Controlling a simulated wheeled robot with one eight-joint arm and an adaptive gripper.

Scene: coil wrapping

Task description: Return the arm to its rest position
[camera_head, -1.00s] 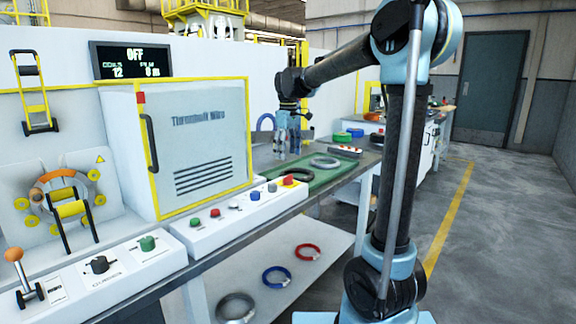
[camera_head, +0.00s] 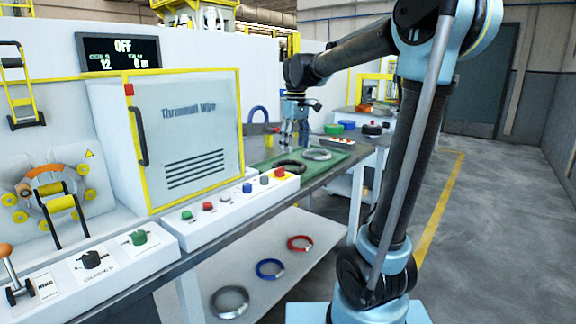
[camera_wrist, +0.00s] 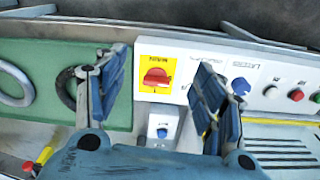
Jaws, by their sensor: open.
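My gripper (camera_head: 293,132) hangs fingers-down above the back of the bench, over the green mat (camera_head: 262,180), at the end of my raised arm. In the wrist view my gripper (camera_wrist: 160,85) has its blue fingers spread wide, with nothing between them. Below the gap shows the red main switch (camera_wrist: 157,78) on its yellow plate. A black coil (camera_head: 291,167) and a grey coil (camera_head: 318,154) lie on the green mat, apart from the fingers.
A white button panel (camera_head: 225,205) runs along the bench front. The yellow-framed machine door (camera_head: 190,130) is shut, and the display (camera_head: 122,50) reads OFF. Several coils lie on the lower shelf, including a blue one (camera_head: 270,268). Grey floor at right is clear.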

